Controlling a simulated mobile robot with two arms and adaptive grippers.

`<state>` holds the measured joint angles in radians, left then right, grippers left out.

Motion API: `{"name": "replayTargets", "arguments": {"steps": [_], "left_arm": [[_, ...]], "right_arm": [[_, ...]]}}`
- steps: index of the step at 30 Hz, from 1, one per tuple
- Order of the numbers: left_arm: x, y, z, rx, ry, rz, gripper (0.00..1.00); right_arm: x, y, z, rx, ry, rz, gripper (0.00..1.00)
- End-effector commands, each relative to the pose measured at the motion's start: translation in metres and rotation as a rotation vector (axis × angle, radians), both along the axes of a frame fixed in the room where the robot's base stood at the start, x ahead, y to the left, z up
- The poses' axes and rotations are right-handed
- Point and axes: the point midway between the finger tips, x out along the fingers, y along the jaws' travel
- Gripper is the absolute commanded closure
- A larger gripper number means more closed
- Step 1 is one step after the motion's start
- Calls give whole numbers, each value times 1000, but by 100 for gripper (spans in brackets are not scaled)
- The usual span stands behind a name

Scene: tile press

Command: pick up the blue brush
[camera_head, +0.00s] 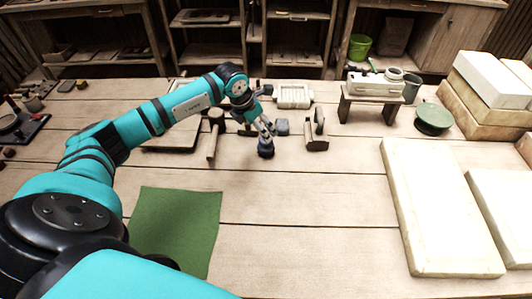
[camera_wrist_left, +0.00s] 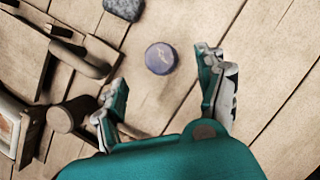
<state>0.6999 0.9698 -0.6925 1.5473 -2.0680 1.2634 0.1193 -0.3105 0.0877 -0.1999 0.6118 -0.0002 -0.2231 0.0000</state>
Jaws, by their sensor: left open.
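The blue brush (camera_head: 266,148) stands on the wooden table, near the middle of the head view. In the left wrist view I see it from above as a round, dull blue-purple top (camera_wrist_left: 160,58). My left gripper (camera_head: 267,129) is just above and behind the brush in the head view. In the left wrist view my left gripper (camera_wrist_left: 164,82) is open, with one finger on each side of the brush's line and bare planks between them. The brush appears to be free of both fingers. My right gripper is not in view.
A grey block (camera_head: 283,127) lies close behind the brush. A wooden tool (camera_head: 316,138) stands to the right and a mallet-like tool (camera_head: 215,135) to the left. A green cloth (camera_head: 175,228) and a pale slab (camera_head: 435,205) lie nearer. The table between them is clear.

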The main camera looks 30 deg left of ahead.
Motion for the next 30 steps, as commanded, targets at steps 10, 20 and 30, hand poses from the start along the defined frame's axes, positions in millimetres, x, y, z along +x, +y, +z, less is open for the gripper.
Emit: {"name": "replayTargets", "arguments": {"steps": [10,20,30], "left_arm": [[12,-3,-30,-1,0,0,27],[27,-6,-74,-2,-1,1,27],[29,-6,-74,0,0,0,36]], "right_arm": [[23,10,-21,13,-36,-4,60],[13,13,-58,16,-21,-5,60],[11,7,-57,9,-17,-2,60]]}}
